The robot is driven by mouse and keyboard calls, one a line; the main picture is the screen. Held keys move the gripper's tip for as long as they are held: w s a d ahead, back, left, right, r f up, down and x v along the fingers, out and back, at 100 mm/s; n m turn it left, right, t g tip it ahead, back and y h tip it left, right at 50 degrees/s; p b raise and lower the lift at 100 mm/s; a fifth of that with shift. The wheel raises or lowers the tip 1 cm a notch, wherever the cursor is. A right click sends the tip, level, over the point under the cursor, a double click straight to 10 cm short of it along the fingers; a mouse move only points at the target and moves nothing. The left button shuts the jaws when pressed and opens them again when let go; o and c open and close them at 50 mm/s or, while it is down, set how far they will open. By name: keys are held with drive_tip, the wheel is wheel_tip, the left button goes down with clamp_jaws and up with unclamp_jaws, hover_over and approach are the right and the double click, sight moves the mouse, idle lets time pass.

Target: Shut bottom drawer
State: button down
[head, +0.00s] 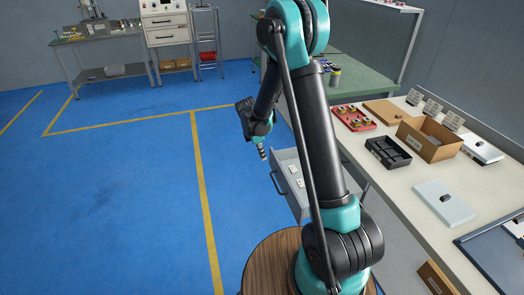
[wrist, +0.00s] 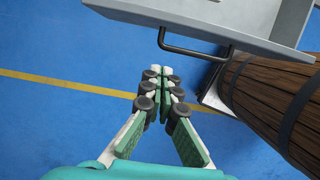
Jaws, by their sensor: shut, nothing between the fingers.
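A grey drawer (head: 291,183) stands pulled out from under the workbench, with small pale items inside. Its dark bar handle (head: 278,184) is on the front, facing left. My arm hides part of the drawer and the cabinet behind, so I cannot tell its level. My gripper (head: 263,154) is shut and empty, pointing down near the drawer's far front corner. In the wrist view, the drawer (wrist: 225,22) is at the top and its black handle (wrist: 190,51) projects towards my shut fingertips (wrist: 166,76). The fingertips look apart from the handle.
The workbench (head: 437,178) at right holds a cardboard box (head: 429,139), a black tray (head: 388,152) and a red tray (head: 355,118). A green-topped table (head: 358,82) stands behind. Blue floor (head: 120,205) with yellow lines is clear to the left.

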approach(273, 172)
wheel_tip(273, 172, down, 3)
drive_tip(key=a, duration=0.1)
drive_tip(key=shift+w+d+r, duration=0.1)
drive_tip(key=shift+d+r, duration=0.05)
drive_tip(key=shift+d, duration=0.35)
drive_tip(key=shift+w+d+r, duration=0.1)
drive_tip(key=shift+d+r, duration=0.05)
drive_tip(key=shift+d, duration=0.35)
drive_tip(key=shift+w+d, duration=0.15)
drive_tip(key=shift+d, duration=0.5)
drive_tip(key=shift+d, duration=0.15)
drive_tip(key=w+d, duration=0.2)
drive_tip(key=d, duration=0.9)
drive_tip(key=w+d, duration=0.3)
drive_tip(key=d, duration=0.9)
drive_tip(key=shift+w, duration=0.1)
